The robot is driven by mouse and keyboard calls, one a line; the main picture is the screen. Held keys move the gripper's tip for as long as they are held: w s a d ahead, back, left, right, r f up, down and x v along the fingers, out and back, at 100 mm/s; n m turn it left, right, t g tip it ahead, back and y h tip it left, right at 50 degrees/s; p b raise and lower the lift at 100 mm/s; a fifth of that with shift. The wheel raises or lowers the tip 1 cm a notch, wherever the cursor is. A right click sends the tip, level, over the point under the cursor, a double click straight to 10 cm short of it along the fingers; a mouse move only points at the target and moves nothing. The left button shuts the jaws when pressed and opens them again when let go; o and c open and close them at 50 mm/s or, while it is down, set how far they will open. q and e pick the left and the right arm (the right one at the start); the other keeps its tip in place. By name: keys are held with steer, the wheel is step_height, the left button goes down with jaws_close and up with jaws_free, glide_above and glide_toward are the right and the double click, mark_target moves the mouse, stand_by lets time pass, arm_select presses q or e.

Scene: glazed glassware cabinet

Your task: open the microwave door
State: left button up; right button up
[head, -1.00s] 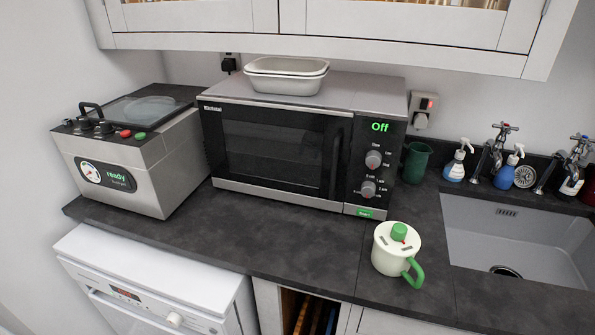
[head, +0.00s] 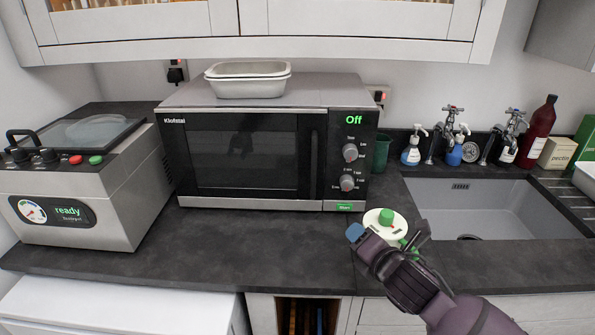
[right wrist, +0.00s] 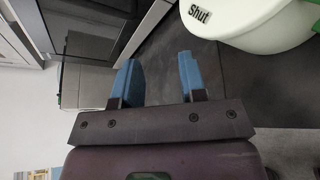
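The microwave (head: 250,203) stands on the dark worktop, its dark glass door (head: 240,155) shut and its display reading "Off". The door's upright dark handle (head: 313,160) is at the door's right edge, beside the knob panel. My right gripper (head: 388,236) is in front of the microwave's lower right, by the white jug, apart from the handle. In the right wrist view my right gripper (right wrist: 157,62) has its two blue fingertips spread with nothing between them. My left gripper is not in view.
A white jug with a green lid knob (head: 386,217) stands close by my right gripper, partly hidden by it. A white dish (head: 248,86) sits on top of the microwave. A grey machine (head: 100,200) stands left, a sink (head: 500,205) right.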

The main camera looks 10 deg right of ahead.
mark_target(315, 171)
steer(key=w+a+r+n+t+y, duration=0.2)
steer(key=w+a+r+n+y, duration=0.15)
steer(key=w+r+n, duration=0.7)
steer(key=w+f, duration=0.1)
steer(key=w, duration=0.1)
steer(key=w+a+n, duration=0.1)
steer(key=w, duration=0.1)
steer(key=w+a+f+n, duration=0.1)
steer(key=w, duration=0.1)
steer(key=shift+w+a+f+n+y, duration=0.2)
steer(key=shift+w+f+n+y, duration=0.05)
steer(key=shift+w+f+y, duration=0.1)
steer(key=shift+c, duration=0.2)
jaws_close()
